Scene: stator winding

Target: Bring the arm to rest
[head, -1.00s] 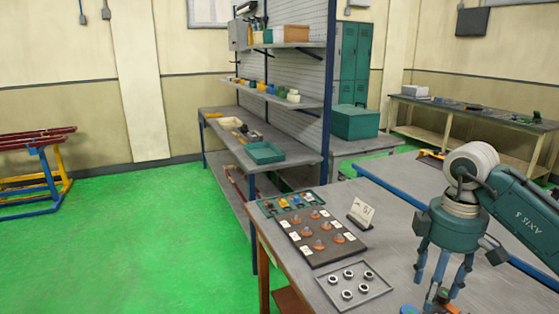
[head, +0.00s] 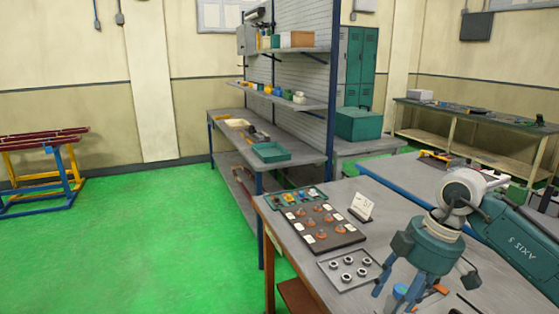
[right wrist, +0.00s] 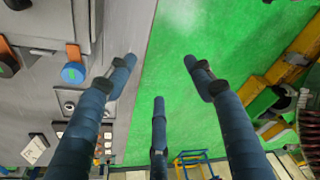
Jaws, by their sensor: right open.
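My right gripper (head: 418,288) hangs over the near right part of the grey workbench (head: 400,208) in the head view, coming from the right. In the right wrist view its three blue fingers (right wrist: 159,78) are spread apart with nothing between them, over the bench edge and green floor. A dark tray (head: 345,243) with orange-brown parts and white cards lies on the bench. A grey tray (head: 336,277) with several metal rings is in front of it, close to the gripper's left. My left gripper is not in view.
A small green tray (head: 311,198) and a white sign card (head: 361,206) stand behind. A blue round item (right wrist: 73,73) with orange lies on the bench in the right wrist view. Shelving (head: 290,103) stands at the back.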

